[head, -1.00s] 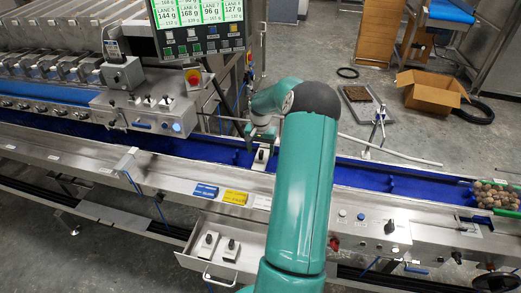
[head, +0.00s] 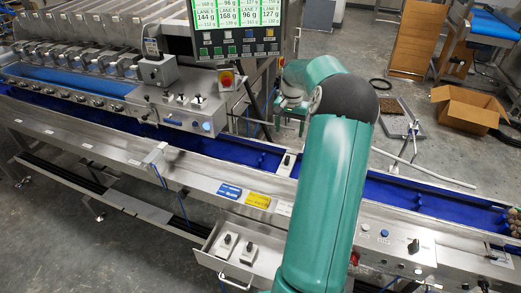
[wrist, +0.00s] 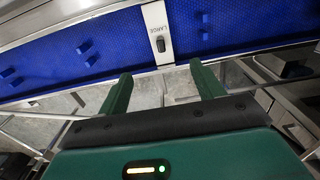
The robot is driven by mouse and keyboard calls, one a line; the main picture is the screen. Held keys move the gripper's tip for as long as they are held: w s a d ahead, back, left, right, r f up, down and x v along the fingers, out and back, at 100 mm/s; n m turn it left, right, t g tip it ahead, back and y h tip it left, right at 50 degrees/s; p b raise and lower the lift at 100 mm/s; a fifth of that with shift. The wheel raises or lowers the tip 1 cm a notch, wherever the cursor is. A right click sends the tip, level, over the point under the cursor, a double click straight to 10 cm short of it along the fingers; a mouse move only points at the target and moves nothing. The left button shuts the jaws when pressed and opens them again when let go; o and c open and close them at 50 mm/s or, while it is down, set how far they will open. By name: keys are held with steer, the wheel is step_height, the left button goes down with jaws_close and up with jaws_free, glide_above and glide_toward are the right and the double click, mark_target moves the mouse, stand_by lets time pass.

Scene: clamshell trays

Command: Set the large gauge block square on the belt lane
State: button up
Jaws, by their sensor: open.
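The large gauge block (wrist: 156,24), a silver block with a black knob and the word LARGE, sits on the blue belt lane (wrist: 248,28) in the wrist view. It lies across the belt and looks roughly square to its edges. In the head view the block (head: 287,164) sits on the belt lane (head: 238,151), left of my arm. My gripper (wrist: 160,76) is open and empty, its fingertips apart from the block, on the near side in the wrist picture. In the head view my gripper (head: 290,122) is partly hidden behind my arm, above and beyond the block.
An open steel drawer (head: 207,258) holds two smaller knobbed blocks (head: 227,243). Blue and yellow labels (head: 257,198) lie on the front ledge. A display screen (head: 238,25) and a control box (head: 185,105) stand behind the belt. A cardboard box (head: 468,108) is on the floor.

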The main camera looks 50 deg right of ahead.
steer(key=w+a+r+n+t+h, duration=0.1)
steer(key=a+r+n, duration=0.2)
steer(key=a+r, duration=0.75)
steer(key=w+a+r+n+h, duration=0.1)
steer(key=a+r+n, duration=0.25)
steer(key=a, duration=1.35)
steer(key=s+a+n+t+y, duration=0.1)
steer(key=s+a+n+t, duration=0.1)
steer(key=s+a, duration=0.6)
steer(key=s+a+n+t+y, duration=0.1)
steer(key=s+a+n, duration=0.4)
steer(key=a, duration=0.8)
steer(key=s+t, duration=0.1)
steer(key=s, duration=0.2)
steer(key=shift+r+t, duration=0.15)
steer(key=shift+t, duration=0.15)
steer(key=shift+a, duration=0.1)
